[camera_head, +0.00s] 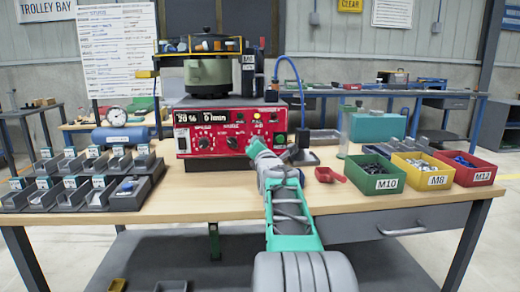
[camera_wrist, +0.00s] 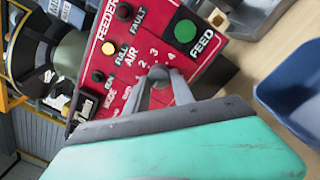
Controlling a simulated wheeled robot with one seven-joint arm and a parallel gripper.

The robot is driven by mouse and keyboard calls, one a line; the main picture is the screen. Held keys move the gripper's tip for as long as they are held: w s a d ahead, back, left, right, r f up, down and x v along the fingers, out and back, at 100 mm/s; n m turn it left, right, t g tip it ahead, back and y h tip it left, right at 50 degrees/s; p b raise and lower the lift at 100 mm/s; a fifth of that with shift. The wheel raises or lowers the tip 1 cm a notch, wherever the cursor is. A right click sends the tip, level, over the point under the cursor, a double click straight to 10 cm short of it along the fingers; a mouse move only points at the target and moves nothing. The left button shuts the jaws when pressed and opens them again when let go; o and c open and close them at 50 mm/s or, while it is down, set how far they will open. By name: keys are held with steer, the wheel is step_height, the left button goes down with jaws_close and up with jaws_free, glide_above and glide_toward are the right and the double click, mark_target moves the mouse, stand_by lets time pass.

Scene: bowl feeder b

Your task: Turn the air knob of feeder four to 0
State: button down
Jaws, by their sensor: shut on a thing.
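The red control panel (camera_head: 220,130) of the feeder stands at the back of the wooden table, under the bowl. In the wrist view the panel (camera_wrist: 125,62) is tilted, with an "AIR" label and a numbered dial; 1 to 4 can be read. My gripper (camera_head: 255,147) reaches the panel's right part. In the wrist view my gripper (camera_wrist: 158,88) is shut on the grey air knob (camera_wrist: 159,73) at the middle of this dial. The knob's pointer and the 0 mark cannot be made out. The feeder's number is not readable.
A green feed button (camera_wrist: 185,31) sits close beside the dial, with small black knobs and a yellow lamp (camera_wrist: 108,48) nearby. A blue bin (camera_wrist: 290,85) lies at the right. Green, yellow and red bins (camera_head: 425,171) stand right, small dark trays (camera_head: 75,178) left.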

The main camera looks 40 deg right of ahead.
stand_by(0.4)
steer(key=c, duration=1.1)
jaws_free()
steer(key=p+v, duration=0.1)
steer(key=v, duration=0.7)
steer(key=shift+d, duration=0.1)
steer(key=shift+w+p, duration=0.1)
steer(key=shift+p, duration=0.2)
